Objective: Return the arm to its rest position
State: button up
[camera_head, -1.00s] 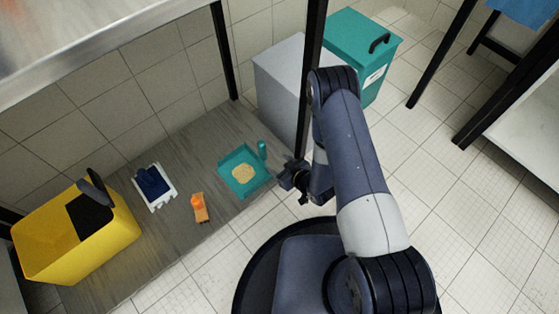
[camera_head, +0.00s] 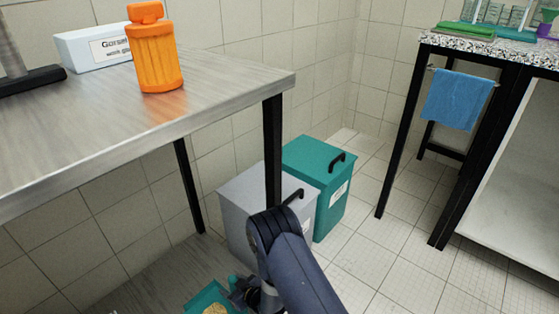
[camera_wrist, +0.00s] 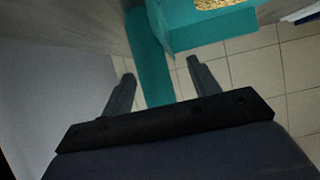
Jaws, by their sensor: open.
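My gripper (camera_head: 243,294) is low beside the teal dustpan (camera_head: 203,301) at the bottom of the head view, partly cut off by my own arm. In the wrist view my gripper's two fingers (camera_wrist: 161,72) are apart and nothing is clamped between them. The dustpan's teal handle (camera_wrist: 148,52) runs down between the fingers in that picture; I cannot tell how far it is from them. The pan (camera_wrist: 205,32) holds a yellowish heap (camera_wrist: 218,4). My arm is bent, with its elbow close to the table leg in the head view.
A metal table (camera_head: 110,130) with an orange bottle (camera_head: 155,55) and a white box (camera_head: 95,47) stands at left. Its black leg (camera_head: 273,150) is beside my arm. A grey bin (camera_head: 240,205) and teal bin (camera_head: 318,185) stand behind. Tiled floor (camera_head: 400,270) at right is free.

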jog(key=shift+r, duration=0.65)
